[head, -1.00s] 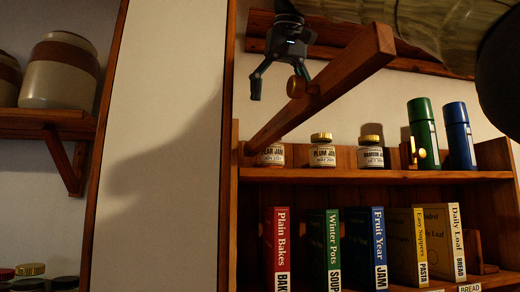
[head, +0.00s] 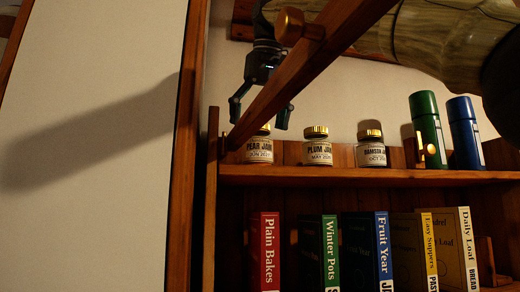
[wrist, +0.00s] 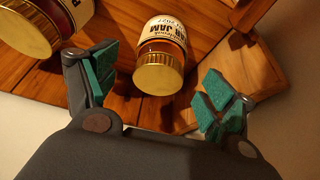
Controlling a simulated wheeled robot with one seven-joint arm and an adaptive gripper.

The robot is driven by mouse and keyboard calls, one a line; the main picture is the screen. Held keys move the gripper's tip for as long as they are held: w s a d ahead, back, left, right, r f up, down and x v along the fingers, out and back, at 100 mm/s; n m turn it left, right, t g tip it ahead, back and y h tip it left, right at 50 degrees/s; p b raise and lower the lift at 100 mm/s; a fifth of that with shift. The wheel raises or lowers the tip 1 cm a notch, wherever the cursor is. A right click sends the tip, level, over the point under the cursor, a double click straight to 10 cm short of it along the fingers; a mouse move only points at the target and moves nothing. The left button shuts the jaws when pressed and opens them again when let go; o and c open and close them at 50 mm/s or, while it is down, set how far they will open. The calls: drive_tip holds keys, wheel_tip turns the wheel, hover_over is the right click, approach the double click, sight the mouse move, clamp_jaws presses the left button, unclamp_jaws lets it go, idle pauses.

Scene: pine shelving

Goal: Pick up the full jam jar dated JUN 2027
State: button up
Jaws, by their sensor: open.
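The pear jam jar (head: 259,150), with a gold lid and a white label reading JUN and what looks like 2027, stands upright at the left end of the upper shelf. In the wrist view the jar (wrist: 165,50) shows orange-red contents; its fill level is hard to judge. My gripper (head: 260,113) is open and empty, pointing down just above this jar. In the wrist view the jar's lid lies between and beyond the open fingers (wrist: 160,88), with no contact visible.
The slanted wooden bar (head: 318,62) with a knob (head: 289,22) crosses in front. To the right stand a plum jam jar (head: 318,148), a damson jam jar (head: 371,150), and green (head: 428,130) and blue (head: 466,130) flasks. Books (head: 264,250) fill the shelf below.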

sight(256, 146)
drive_tip(key=shift+w+a+f, duration=0.25)
drive_tip(key=shift+w+f, duration=0.3)
drive_tip(key=shift+w, duration=0.15)
drive_tip(key=shift+s+d+f+p, duration=0.15)
drive_tip(key=shift+f+p, duration=0.25)
drive_tip(key=shift+f, duration=0.3)
drive_tip(key=x, duration=0.3)
drive_tip(key=shift+w+f, duration=0.1)
drive_tip(key=shift+w, duration=0.3)
drive_tip(key=shift+s, duration=0.35)
drive_tip(key=shift+w, duration=0.25)
drive_tip(key=c, duration=1)
drive_tip(key=shift+s, duration=0.1)
drive_tip(key=c, duration=0.4)
